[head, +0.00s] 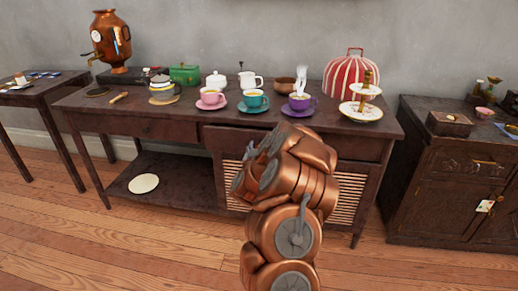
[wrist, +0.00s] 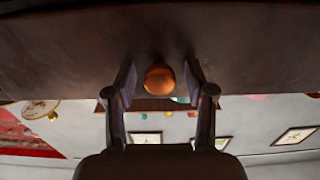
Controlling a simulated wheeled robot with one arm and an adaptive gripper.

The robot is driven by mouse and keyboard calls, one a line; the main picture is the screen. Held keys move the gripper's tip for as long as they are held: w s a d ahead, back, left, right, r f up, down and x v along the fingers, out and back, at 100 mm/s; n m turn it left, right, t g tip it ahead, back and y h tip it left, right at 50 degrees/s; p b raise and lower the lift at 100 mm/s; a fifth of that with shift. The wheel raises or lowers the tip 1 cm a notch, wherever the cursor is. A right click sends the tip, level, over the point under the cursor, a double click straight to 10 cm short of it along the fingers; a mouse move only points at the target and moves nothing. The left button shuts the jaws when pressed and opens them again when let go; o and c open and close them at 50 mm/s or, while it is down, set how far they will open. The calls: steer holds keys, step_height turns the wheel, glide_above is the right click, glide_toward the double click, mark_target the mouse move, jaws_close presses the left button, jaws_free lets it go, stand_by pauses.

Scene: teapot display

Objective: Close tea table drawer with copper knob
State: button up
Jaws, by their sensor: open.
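The dark wooden tea table (head: 75,106) stands against the wall in the head view. Its right drawer (head: 222,138) sits behind my arm, and its front appears to stand out a little from the table; how far is hard to tell. The copper knob (wrist: 159,76) shows in the wrist view as a round ball on the dark drawer front (wrist: 60,60). My gripper (wrist: 160,84) is open, with one finger on each side of the knob and a gap visible on both sides. My copper arm hides the knob in the head view.
Cups on saucers, a kettle (head: 162,88), a striped red-and-white cosy (head: 352,70) and a tiered stand (head: 362,108) crowd the tabletop. A samovar (head: 110,40) stands at the back left. A dark cabinet (head: 425,185) is close on the right. Open wooden floor lies in front.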

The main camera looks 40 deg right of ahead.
jaws_close()
stand_by(0.3)
stand_by(0.3)
